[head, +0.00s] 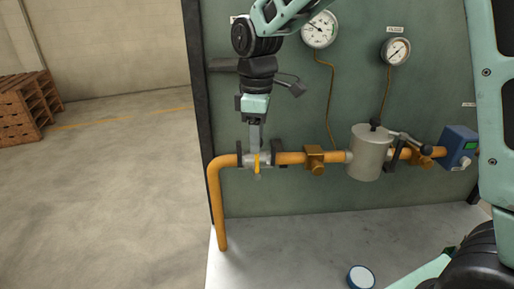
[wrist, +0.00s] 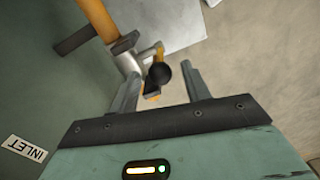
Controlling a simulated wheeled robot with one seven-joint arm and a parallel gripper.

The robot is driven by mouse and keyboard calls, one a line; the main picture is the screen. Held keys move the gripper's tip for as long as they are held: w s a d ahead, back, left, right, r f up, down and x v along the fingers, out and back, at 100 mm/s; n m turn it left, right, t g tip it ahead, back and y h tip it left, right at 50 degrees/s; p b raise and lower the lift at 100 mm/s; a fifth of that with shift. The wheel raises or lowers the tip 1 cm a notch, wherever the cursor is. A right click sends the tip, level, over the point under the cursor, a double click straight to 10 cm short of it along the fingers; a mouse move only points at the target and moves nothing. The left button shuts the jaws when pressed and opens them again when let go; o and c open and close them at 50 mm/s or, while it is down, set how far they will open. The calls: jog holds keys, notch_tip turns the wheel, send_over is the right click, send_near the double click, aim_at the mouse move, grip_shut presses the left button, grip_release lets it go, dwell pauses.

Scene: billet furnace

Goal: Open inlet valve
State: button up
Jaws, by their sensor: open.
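The inlet valve (head: 246,161) is a grey metal body with dark flanges on the orange pipe at the left of the panel. Its yellow handle (head: 257,168) shows just below my gripper. In the wrist view, the valve body (wrist: 126,60) is at upper left, with yellow handle parts and a round black knob (wrist: 161,72) beside it. My gripper (head: 255,146) points down at the valve from above. In the wrist view, my gripper's (wrist: 162,76) two fingers stand apart, with the knob between their tips as seen. I cannot tell whether either finger touches it.
An INLET label (wrist: 24,148) is on the green panel (head: 290,110). Rightward along the pipe are an orange fitting (head: 314,158), a grey cylinder (head: 368,153) and a blue meter (head: 459,147). Two gauges hang above.

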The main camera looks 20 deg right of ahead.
send_over(255, 170)
jog(key=shift+d+f+p, duration=0.15)
jog(key=shift+f+p, duration=0.05)
jog(key=shift+f, duration=1)
jog(key=shift+d+f+p, duration=0.15)
jog(key=shift+f, duration=1)
grip_shut()
jog(key=shift+w+a+r+h+p, duration=0.2)
jog(key=shift+a+h+p, duration=0.4)
jog(key=shift+p, duration=0.45)
jog(key=shift+w+a+f+g+h+p, duration=0.15)
jog(key=shift+a+f+g+h+p, duration=0.15)
jog(key=shift+g+h+p, duration=0.35)
grip_release()
